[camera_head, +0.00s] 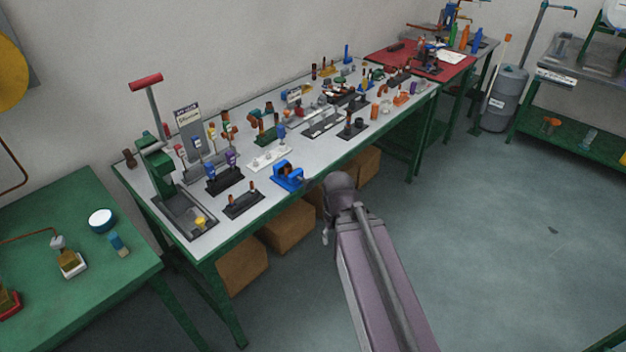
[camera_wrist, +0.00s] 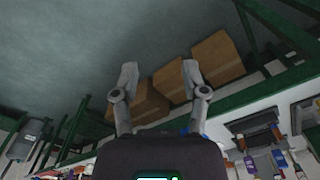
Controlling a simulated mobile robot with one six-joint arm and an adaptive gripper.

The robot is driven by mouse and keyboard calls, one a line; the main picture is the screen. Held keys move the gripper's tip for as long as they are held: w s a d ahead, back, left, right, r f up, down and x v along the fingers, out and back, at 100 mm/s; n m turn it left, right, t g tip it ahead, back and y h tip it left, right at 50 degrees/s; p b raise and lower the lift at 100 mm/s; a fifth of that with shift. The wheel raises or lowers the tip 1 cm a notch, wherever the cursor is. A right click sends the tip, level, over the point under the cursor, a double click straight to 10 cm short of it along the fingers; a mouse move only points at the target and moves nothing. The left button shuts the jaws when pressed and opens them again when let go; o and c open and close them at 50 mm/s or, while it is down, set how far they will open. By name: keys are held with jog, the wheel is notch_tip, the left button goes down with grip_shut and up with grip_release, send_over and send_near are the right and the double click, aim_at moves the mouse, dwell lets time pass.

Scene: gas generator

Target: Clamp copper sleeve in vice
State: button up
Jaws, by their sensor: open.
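A blue vice (camera_head: 287,176) stands at the front edge of the long workbench, left of my arm in the head view. A small brown, copper-like part (camera_head: 291,171) shows at its jaws; I cannot tell how it sits there. A dark block (camera_head: 243,205) left of the vice carries small upright copper-coloured pieces. I cannot tell which piece is the copper sleeve. My gripper (camera_wrist: 160,80) is open and empty in the wrist view, its fingers wide apart. In the head view my arm hides most of it, close to the bench's front edge.
The long workbench (camera_head: 200,240) is crowded with fixtures and small parts. A green press (camera_head: 157,168) stands at its left end. Cardboard boxes (camera_head: 290,228) sit under it. A green table (camera_head: 75,265) stands at the left.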

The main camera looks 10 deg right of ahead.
jog(key=shift+a, duration=0.3)
jog(key=o, duration=0.5)
jog(key=shift+w+a, duration=0.1)
jog(key=shift+o, duration=0.5)
jog(key=shift+w+f, duration=0.2)
jog(key=n+t+y+b, duration=0.75)
jog(key=t+b, duration=0.35)
jog(key=b, duration=0.2)
send_near(311, 184)
jog(key=shift+s+d+r+y, duration=0.2)
jog(key=shift+s+d+r, duration=0.05)
jog(key=shift+s+d, duration=0.3)
jog(key=shift+s+d+r+y, duration=0.15)
jog(key=shift+s+d+r, duration=0.1)
jog(key=shift+s+d, duration=0.25)
jog(key=shift+w+f, duration=0.1)
jog(key=shift+w, duration=0.1)
jog(key=b+x, duration=0.4)
jog(key=x, duration=0.9)
jog(key=shift+w+a+f+b, duration=0.15)
jog(key=shift+a+b, duration=0.05)
jog(key=shift+b, duration=0.2)
